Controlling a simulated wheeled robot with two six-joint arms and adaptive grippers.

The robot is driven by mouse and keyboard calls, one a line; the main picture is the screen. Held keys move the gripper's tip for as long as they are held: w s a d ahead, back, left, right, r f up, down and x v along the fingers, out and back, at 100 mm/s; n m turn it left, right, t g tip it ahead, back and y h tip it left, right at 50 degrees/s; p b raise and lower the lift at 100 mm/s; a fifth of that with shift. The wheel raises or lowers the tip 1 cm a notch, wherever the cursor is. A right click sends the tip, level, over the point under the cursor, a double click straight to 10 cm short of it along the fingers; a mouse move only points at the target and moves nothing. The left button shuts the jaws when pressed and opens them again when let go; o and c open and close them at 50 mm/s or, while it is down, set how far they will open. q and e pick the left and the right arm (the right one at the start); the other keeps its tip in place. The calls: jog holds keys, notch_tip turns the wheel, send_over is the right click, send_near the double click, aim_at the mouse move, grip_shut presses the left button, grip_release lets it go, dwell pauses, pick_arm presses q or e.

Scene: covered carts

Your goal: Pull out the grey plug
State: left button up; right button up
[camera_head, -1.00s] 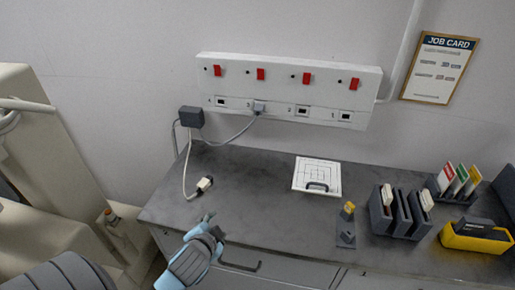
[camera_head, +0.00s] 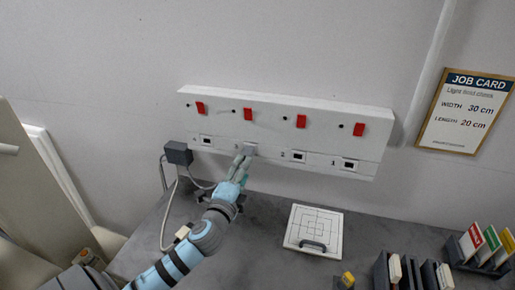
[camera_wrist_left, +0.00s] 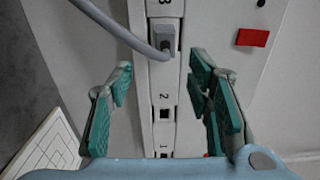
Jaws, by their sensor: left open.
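The grey plug (camera_head: 250,149) sits in a socket of the white wall panel (camera_head: 330,122), the second from the left. A grey cable runs from it. In the left wrist view the plug (camera_wrist_left: 164,40) shows with the cable leaving toward the upper left. My left gripper (camera_head: 240,168) is in front of the panel just below the plug. In the wrist view its two fingers (camera_wrist_left: 160,78) are spread apart and empty, with the plug a little beyond the tips. The fingers partly cover the cable in the head view. My right gripper is not in view.
Red switches (camera_head: 301,121) line the panel above the sockets. A dark adapter box (camera_head: 178,153) with cables is at the panel's left. A white board with a handle (camera_head: 314,230) lies on the grey bench (camera_head: 262,238). Card holders (camera_head: 480,262) stand at right.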

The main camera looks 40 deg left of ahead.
aim_at(245, 153)
pick_arm(q)
jog(key=x, duration=0.3)
jog(key=a+x, duration=0.1)
jog(key=x, duration=0.1)
jog(key=shift+s+a+r+b, duration=0.1)
jog(key=shift+r+b, duration=0.15)
jog(key=shift+b, duration=0.1)
jog(key=shift+w+a+r, duration=0.15)
jog(key=shift+w+a, duration=0.15)
jog(key=shift+w, duration=0.45)
jog(key=shift+w+a, duration=0.1)
jog(key=shift+w, duration=0.2)
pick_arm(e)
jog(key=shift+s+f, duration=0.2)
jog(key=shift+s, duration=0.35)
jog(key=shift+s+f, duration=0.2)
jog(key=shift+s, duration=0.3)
pick_arm(q)
jog(key=shift+s, duration=0.15)
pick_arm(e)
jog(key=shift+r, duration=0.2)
